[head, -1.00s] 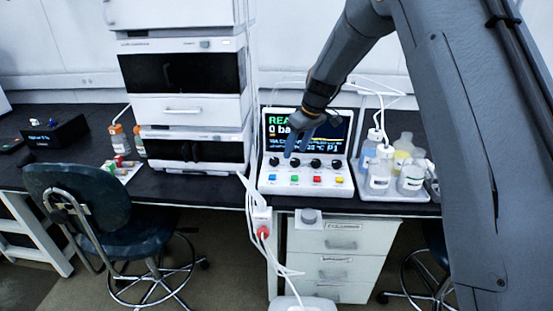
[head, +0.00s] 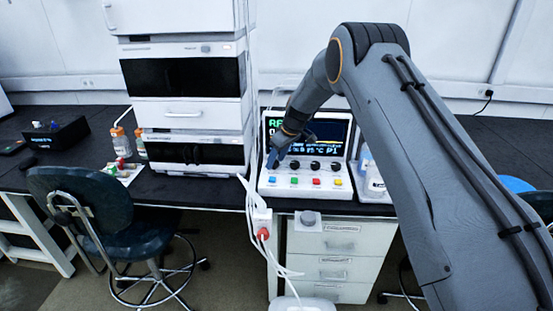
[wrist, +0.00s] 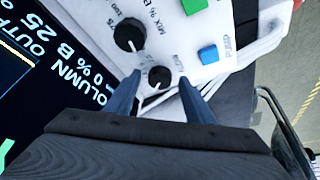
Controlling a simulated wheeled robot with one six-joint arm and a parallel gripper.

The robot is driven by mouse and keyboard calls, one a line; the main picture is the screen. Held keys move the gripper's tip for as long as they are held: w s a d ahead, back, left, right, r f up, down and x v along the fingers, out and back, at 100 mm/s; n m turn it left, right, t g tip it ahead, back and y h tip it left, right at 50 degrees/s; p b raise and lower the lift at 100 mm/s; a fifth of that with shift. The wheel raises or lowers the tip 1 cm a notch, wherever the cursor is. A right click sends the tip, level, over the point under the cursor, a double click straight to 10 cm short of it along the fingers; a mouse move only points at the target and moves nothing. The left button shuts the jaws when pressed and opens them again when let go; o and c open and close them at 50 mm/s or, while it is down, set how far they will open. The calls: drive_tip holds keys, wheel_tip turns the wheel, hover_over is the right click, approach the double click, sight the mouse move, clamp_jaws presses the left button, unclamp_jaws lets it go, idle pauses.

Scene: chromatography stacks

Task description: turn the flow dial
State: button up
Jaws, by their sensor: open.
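The flow dial (wrist: 159,77) is a small black knob with a white pointer line, at the left end of the knob row on a white control console (head: 305,192). A partly covered label ending in "LOW" is beside it in the wrist view. My gripper (wrist: 159,84) is open, with one blue-grey fingertip on each side of the dial and a visible gap to each. In the head view my gripper (head: 272,160) reaches down over the left end of the row and hides this dial.
A neighbouring mix knob (wrist: 128,35) sits close by. Blue (head: 271,180), green (head: 294,180), red and yellow buttons line the console front. The screen (head: 325,135) rises behind. A white instrument stack (head: 190,112) stands close on the left, bottles (head: 374,180) on the right.

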drive_tip(key=shift+f, duration=0.1)
drive_tip(key=c, duration=1.1)
drive_tip(key=shift+o, duration=0.2)
